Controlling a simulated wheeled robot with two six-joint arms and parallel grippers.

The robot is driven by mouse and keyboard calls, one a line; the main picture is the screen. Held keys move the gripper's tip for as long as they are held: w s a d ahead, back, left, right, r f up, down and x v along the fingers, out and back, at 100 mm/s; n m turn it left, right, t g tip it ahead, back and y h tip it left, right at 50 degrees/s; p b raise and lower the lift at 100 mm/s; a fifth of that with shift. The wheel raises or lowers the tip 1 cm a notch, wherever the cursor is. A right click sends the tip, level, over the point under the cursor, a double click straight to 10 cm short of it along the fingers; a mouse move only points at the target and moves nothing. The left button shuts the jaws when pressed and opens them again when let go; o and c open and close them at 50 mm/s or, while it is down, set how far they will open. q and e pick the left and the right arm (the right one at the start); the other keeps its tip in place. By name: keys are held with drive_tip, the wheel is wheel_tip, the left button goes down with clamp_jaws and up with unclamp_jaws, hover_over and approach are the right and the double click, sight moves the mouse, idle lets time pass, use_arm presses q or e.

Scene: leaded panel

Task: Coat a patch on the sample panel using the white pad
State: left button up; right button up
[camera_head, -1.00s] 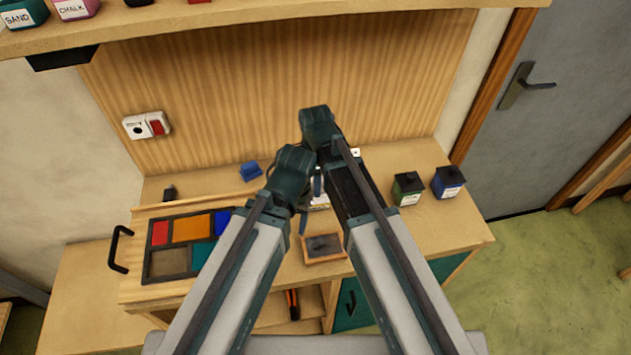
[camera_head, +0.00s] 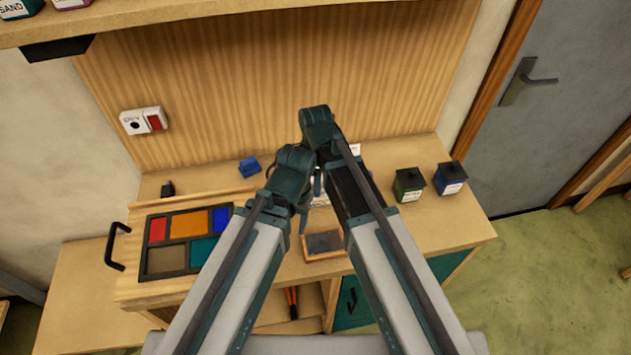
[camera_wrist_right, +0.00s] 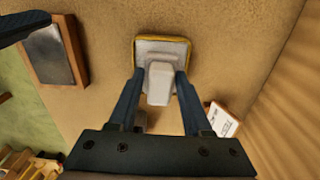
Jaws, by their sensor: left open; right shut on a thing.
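A panel (camera_head: 175,243) with a dark frame lies at the left of the bench in the head view; its patches are red, orange, blue, brown and teal. My right gripper (camera_wrist_right: 160,82) is shut on the light handle of the white pad (camera_wrist_right: 150,47), which has a yellow edge. I cannot tell whether the pad touches the bench. In the head view my arms mostly hide the pad. My left gripper (camera_head: 303,222) is open beside a small grey plate in a wooden frame (camera_head: 323,243), which also shows in the right wrist view (camera_wrist_right: 54,55).
A blue block (camera_head: 249,167) and a small dark item (camera_head: 168,188) lie behind the panel. A green jar (camera_head: 408,186) and a blue jar (camera_head: 450,179) stand at the right. A white card (camera_wrist_right: 222,120) is near the pad. A black handle (camera_head: 117,247) is at the left.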

use_arm(q)
drive_tip(key=shift+f+b, duration=0.5)
drive_tip(key=shift+f, duration=0.05)
use_arm(e)
drive_tip(key=shift+f, duration=0.5)
idle(0.8)
wheel_tip(320, 180, up, 7)
drive_tip(key=p, duration=0.7)
drive_tip(key=shift+r, duration=0.1)
use_arm(q)
wheel_tip(320, 180, up, 7)
wheel_tip(320, 180, down, 3)
drive_tip(key=b, duration=0.3)
use_arm(e)
wheel_tip(320, 180, down, 3)
drive_tip(key=shift+f, duration=0.15)
use_arm(q)
drive_tip(key=shift+r, duration=0.1)
